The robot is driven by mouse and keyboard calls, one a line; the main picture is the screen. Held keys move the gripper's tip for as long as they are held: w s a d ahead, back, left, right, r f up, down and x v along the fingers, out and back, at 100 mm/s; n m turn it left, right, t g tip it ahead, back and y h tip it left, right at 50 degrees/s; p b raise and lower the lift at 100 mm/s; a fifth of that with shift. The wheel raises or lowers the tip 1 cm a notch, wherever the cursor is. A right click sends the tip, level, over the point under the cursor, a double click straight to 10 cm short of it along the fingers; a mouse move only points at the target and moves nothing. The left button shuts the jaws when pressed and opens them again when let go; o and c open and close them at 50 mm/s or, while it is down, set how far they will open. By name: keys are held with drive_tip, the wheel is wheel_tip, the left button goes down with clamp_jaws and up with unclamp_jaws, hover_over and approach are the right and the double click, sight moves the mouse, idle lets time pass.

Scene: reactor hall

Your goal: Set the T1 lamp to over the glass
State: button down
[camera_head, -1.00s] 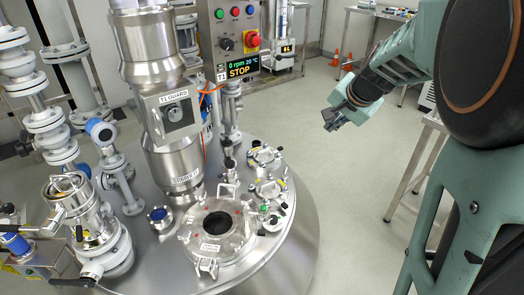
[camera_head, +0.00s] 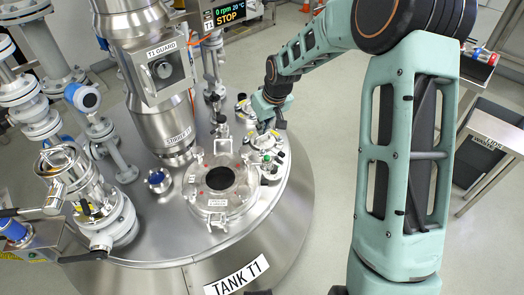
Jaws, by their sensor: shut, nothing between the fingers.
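The lid of tank T1 (camera_head: 285,205) carries a round clamped manway (camera_head: 222,200) with a dark opening. Small round clamped fittings (camera_head: 262,142) sit at its upper right, partly hidden by my gripper. I cannot tell which of these is the glass or the T1 lamp. A slim upright fitting with a dark top (camera_head: 222,130) stands to the left of them. My gripper (camera_head: 268,128) is shut and empty, pointing down just above or beside the clamped fittings. Whether it touches anything cannot be told.
The T1 guard column (camera_head: 160,75) rises behind the manway. A control panel (camera_head: 228,16) reads 0 rpm, 20 °C, STOP. A green-topped fitting (camera_head: 266,160) is close below my gripper. Pipework (camera_head: 95,195) fills the left. A side table (camera_head: 490,130) stands right; floor between is clear.

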sight(261, 163)
drive_tip(key=shift+f, duration=0.1)
wheel_tip(261, 163, down, 10)
drive_tip(key=b, duration=0.3)
drive_tip(key=shift+s+d, duration=0.15)
drive_tip(key=shift+s, duration=0.05)
idle(0.4)
